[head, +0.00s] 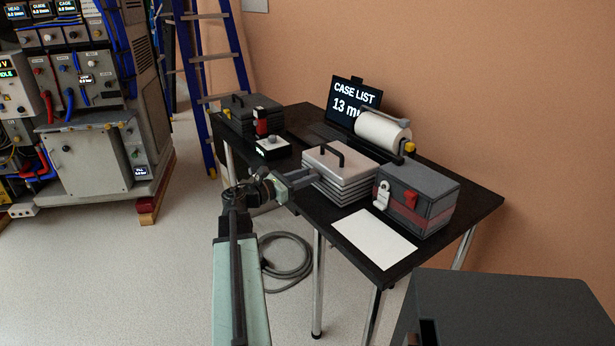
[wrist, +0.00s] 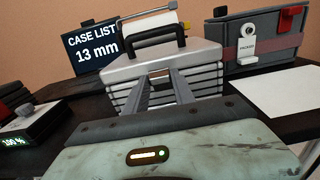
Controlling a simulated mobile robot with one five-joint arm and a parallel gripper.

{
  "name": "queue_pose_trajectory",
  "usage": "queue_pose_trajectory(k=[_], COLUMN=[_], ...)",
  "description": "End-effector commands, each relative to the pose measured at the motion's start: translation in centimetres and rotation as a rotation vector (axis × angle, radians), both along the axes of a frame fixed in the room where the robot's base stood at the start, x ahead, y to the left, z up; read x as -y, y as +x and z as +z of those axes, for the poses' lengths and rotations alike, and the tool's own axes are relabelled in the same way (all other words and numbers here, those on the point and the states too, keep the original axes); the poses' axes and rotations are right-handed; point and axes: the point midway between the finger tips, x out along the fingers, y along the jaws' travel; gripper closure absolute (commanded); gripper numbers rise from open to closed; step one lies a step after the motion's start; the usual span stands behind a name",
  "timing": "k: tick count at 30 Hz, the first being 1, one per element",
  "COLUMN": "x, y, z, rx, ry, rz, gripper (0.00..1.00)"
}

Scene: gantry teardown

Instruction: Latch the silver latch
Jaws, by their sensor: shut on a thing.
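The silver case (head: 340,165) with ridged sides and a black handle stands on the dark table. It fills the middle of the wrist view (wrist: 195,62). My gripper (head: 312,178) reaches its near side; in the wrist view its two fingers (wrist: 164,74) end at the case's front. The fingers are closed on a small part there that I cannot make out.
A white sheet (head: 374,238) lies in front of the grey case. A paper roll (head: 383,131) and a screen (head: 354,98) stand behind the silver case. A small box with a knob (head: 272,148) and a dark case (head: 240,112) are on the left. A cable coil (head: 287,257) lies below.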

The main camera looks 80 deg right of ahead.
Motion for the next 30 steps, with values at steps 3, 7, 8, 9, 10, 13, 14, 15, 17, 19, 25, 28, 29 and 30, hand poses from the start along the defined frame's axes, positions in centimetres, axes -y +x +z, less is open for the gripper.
queue_pose_trajectory(k=[3, 7, 8, 9, 10, 13, 14, 15, 17, 19, 25, 28, 29, 30], x=[0.1, 0.4, 0.4, 0.5, 0.6, 0.7, 0.7, 0.7, 0.7, 0.7, 0.7, 0.7, 0.7, 0.7], y=[-0.2, -0.4, -0.5, -0.6, -0.6, -0.7, -0.7, -0.8, -0.8, -0.8, -0.8, -0.8, -0.8, -0.8], z=[1.1, 1.8, 1.9, 1.9, 1.9, 1.7, 1.6, 1.5, 1.3, 1.1, 1.1, 1.1, 1.1, 1.1], rx=[0.035, 0.104, 0.119, 0.137, 0.150, 0.182, 0.186, 0.192, 0.196, 0.196, 0.195, 0.195, 0.195, 0.195], ry=[0.033, 0.094, 0.109, 0.127, 0.139, 0.169, 0.174, 0.178, 0.183, 0.183, 0.183, 0.183, 0.183, 0.183], rz=[-0.001, -0.002, -0.002, -0.001, -0.001, -0.001, -0.001, 0.000, 0.000, 0.000, 0.000, 0.000, -0.001, -0.001], gripper=[1.00, 1.00, 1.00, 1.00, 1.00, 1.00, 1.00, 1.00, 1.00, 1.00, 0.64, 0.47, 0.47, 0.47])
